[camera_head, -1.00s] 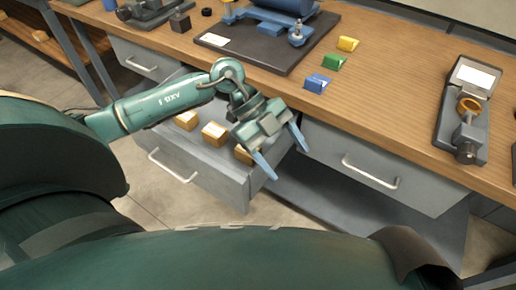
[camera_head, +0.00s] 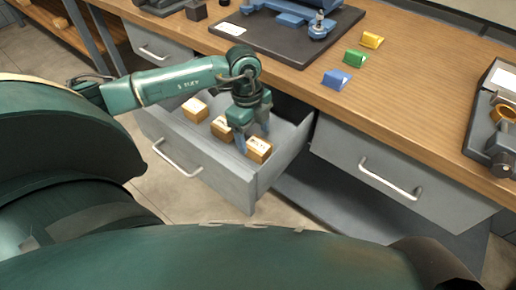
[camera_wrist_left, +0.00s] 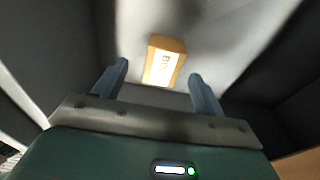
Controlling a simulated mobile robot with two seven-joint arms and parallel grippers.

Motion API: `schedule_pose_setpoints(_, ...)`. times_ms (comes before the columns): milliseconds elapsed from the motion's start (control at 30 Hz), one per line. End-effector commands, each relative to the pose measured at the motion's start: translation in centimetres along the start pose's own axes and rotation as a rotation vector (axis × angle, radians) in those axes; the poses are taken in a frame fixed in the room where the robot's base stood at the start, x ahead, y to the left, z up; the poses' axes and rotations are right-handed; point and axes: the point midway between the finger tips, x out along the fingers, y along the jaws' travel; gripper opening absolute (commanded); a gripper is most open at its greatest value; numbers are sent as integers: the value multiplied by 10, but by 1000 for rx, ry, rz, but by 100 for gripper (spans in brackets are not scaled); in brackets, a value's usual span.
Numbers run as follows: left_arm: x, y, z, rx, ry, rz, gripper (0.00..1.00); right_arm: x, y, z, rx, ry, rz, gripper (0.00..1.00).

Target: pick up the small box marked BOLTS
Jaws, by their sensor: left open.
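Three small tan boxes with white labels lie in the open grey drawer (camera_head: 222,180). The box nearest the drawer's right end (camera_head: 259,150) has a label that looks like BOLTS, though the print is small. My left gripper (camera_head: 254,139) points down into the drawer right beside this box, its fingers apart and partly overlapping the box in the head view. In the left wrist view one tan box (camera_wrist_left: 163,60) lies beyond and between the open fingertips, its label starting with B and otherwise blurred. Nothing is held. My right gripper is not in view.
The other boxes, the middle one (camera_head: 222,128) and the left one (camera_head: 195,109), sit close by in the drawer. The wooden bench top (camera_head: 420,120) overhangs behind, with green, yellow and blue blocks (camera_head: 337,79). A closed drawer (camera_head: 400,180) is to the right.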

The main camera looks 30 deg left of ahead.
Motion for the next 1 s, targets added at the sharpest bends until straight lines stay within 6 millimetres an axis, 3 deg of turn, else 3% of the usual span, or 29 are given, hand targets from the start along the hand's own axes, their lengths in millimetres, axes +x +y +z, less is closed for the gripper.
schedule_pose_setpoints(300, 45, -4, -5, 0, 1, 3, 71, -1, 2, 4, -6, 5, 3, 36)
schedule_pose_setpoints(567, 48, -4, -5, 1, 1, 0, 71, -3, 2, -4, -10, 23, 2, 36)
schedule_pose_setpoints(1000, 48, -4, -5, 1, 1, 0, 35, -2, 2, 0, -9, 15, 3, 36)
